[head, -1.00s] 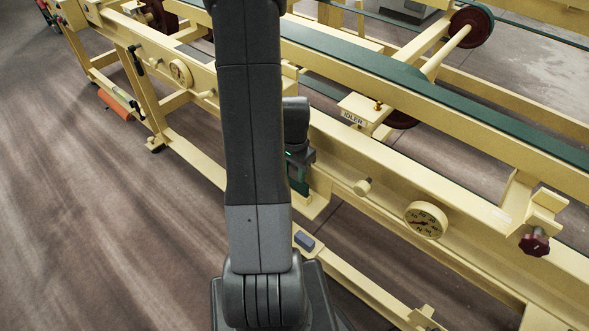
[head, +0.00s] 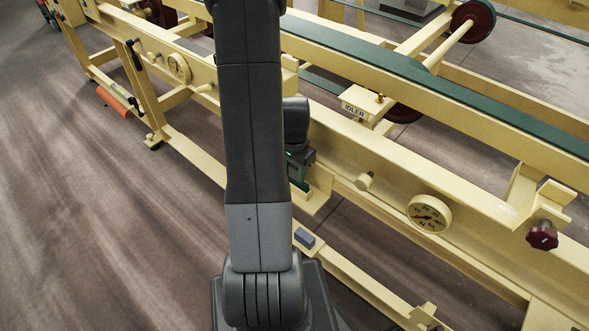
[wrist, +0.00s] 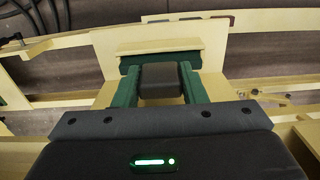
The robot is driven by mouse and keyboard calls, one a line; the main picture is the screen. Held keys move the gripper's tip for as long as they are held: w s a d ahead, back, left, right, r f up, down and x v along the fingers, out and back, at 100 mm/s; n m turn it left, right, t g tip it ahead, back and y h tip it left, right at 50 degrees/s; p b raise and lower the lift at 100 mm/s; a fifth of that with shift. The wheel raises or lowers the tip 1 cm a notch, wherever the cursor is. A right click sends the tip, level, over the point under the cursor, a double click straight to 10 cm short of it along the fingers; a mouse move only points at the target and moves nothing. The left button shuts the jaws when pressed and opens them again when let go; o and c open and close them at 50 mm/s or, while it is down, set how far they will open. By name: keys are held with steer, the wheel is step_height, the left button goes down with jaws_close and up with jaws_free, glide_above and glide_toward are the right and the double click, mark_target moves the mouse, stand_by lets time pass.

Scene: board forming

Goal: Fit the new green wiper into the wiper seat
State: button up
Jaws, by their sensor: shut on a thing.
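My gripper (wrist: 159,76) is shut on a dark grey block between its two dark green fingers in the wrist view. The block appears to be the grip of the green wiper (wrist: 158,59), whose green strip shows crosswise just beyond the fingertips. The strip lies at the near edge of a cream ledge on an upright cream plate, which looks like the wiper seat (wrist: 160,44). I cannot tell whether the strip is inside the seat or only against it. In the head view my gripper (head: 299,172) is beside the machine's near rail, and my arm hides most of this spot.
The cream conveyor frame (head: 400,185) runs diagonally, with a dark green belt (head: 440,83) on top. A dial (head: 429,214) and a dark red knob (head: 541,236) stick out on the near side. A grey-blue block (head: 304,238) lies on the lower rail. Floor at left is open.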

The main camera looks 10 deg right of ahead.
steer(key=shift+f, duration=0.15)
steer(key=o, duration=1.1)
step_height(320, 180, up, 14)
steer(key=shift+f+p, duration=0.1)
steer(key=shift+p, duration=0.8)
step_height(320, 180, down, 14)
steer(key=shift+r+b, duration=0.1)
steer(key=shift+b, duration=0.85)
steer(key=shift+r, duration=0.35)
